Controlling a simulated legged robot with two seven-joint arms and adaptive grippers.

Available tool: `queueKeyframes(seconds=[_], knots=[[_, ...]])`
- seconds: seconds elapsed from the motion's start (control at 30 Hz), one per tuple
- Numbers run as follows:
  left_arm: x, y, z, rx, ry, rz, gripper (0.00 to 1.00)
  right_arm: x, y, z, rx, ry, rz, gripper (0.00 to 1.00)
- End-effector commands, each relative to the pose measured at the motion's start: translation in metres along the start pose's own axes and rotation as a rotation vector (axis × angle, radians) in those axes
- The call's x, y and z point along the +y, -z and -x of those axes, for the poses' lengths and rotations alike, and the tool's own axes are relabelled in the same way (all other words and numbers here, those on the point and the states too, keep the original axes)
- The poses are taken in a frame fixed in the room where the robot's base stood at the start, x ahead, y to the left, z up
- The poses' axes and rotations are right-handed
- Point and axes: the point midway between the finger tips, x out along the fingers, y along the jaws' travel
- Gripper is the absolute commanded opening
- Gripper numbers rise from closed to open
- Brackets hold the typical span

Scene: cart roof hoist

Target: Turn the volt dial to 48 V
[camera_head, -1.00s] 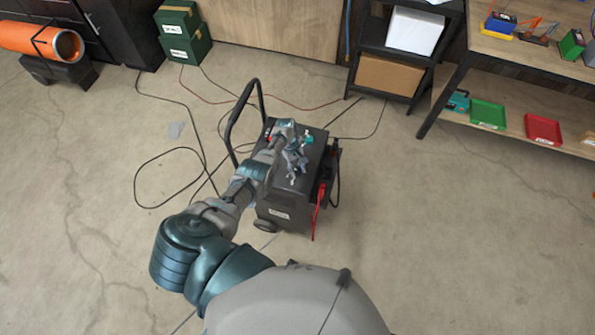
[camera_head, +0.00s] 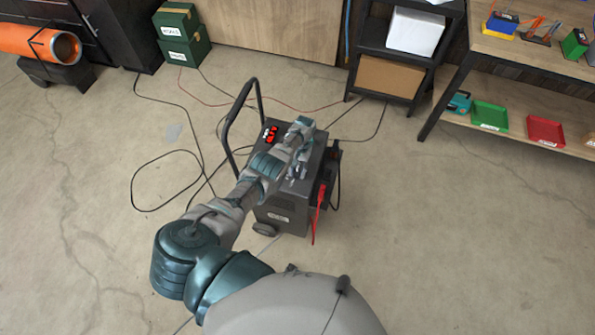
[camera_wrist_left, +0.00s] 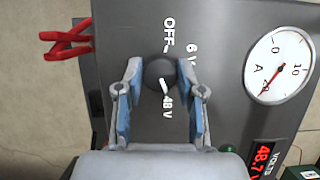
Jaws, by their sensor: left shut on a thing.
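The volt dial (camera_wrist_left: 160,72) is a dark round knob on the grey top panel of the cart charger (camera_head: 283,215). Its white pointer mark aims at the "48 V" label (camera_wrist_left: 167,104). The labels "OFF" and "6 V" stand above and to its upper right in the left wrist view. My left gripper (camera_wrist_left: 161,76) has its two blue-grey fingers on either side of the knob, shut on it. In the head view the left gripper (camera_head: 297,170) is over the charger's top, and the hand hides the dial. My right gripper is not in view.
A red volts display (camera_wrist_left: 264,158) reads about 48.7, and it glows in the head view too (camera_head: 270,133). A round ammeter (camera_wrist_left: 279,66) sits right of the dial. A red clamp (camera_wrist_left: 68,42) hangs at the panel's edge. Cables (camera_head: 165,152) lie on the floor.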

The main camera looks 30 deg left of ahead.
Motion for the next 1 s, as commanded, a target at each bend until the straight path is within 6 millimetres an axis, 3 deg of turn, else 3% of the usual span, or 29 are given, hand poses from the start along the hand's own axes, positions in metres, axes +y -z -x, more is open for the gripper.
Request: queueKeyframes(seconds=[0.3, 0.8, 0.83, 0.9, 1.0], knots=[[0.0012, 0.0006, -0.0018, 0.004, 0.038, -0.094, 0.03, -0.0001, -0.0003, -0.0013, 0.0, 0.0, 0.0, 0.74], [0.0019, 0.0011, -0.0011, 0.006, 0.042, -0.107, 0.03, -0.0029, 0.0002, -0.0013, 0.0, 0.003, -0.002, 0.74], [0.0019, 0.0012, -0.0011, 0.006, 0.042, -0.107, 0.45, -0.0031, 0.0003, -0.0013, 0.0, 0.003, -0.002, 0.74], [0.0018, 0.001, -0.0009, 0.005, 0.042, -0.107, 0.62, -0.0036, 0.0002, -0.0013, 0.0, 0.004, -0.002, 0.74], [0.0016, 0.0008, -0.0004, 0.005, 0.042, -0.107, 0.62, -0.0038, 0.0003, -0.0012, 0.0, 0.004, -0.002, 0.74]])
